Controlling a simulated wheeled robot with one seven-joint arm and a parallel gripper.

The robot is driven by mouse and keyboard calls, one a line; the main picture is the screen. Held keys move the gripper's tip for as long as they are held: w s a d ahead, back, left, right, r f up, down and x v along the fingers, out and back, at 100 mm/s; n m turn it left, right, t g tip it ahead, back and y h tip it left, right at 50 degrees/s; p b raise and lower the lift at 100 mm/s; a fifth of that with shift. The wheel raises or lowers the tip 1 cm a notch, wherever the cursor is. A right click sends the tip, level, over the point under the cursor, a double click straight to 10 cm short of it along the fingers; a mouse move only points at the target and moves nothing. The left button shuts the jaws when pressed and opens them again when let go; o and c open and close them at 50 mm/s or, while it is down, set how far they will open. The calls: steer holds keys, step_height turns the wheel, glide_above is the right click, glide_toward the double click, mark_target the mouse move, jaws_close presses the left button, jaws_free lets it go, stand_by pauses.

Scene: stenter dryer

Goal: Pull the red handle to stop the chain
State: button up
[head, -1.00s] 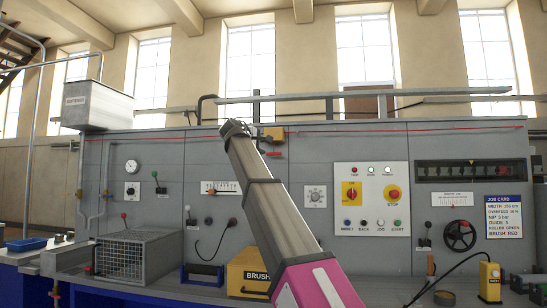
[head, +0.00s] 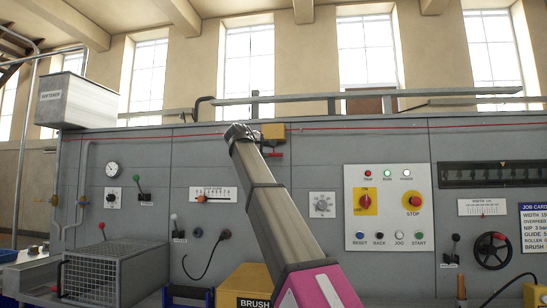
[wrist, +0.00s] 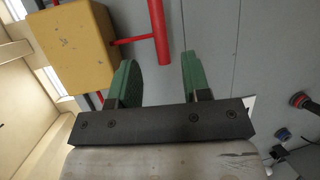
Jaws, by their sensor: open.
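The red handle (head: 276,155) is a short red bar under a yellow box (head: 273,132) on the grey machine's upper panel. In the wrist view the handle (wrist: 159,30) is a red bar joined by a thin red rod to the side of the yellow box (wrist: 75,45). My gripper (wrist: 160,57) has two green fingers, spread apart and empty. The bar's near end shows between the fingertips in that picture; I cannot tell how far beyond them it lies. In the head view my gripper (head: 238,132) is small and just left of the yellow box.
A thin red line (head: 350,128) runs along the machine's top. A white control panel (head: 388,207) with buttons is to the right. A wire cage (head: 92,280) and a yellow brush box (head: 243,284) stand low in front. Levers and a gauge are at left.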

mark_target(272, 154)
steer(key=x, duration=0.7)
steer(key=shift+w+d+f, duration=0.15)
steer(key=shift+w, duration=0.2)
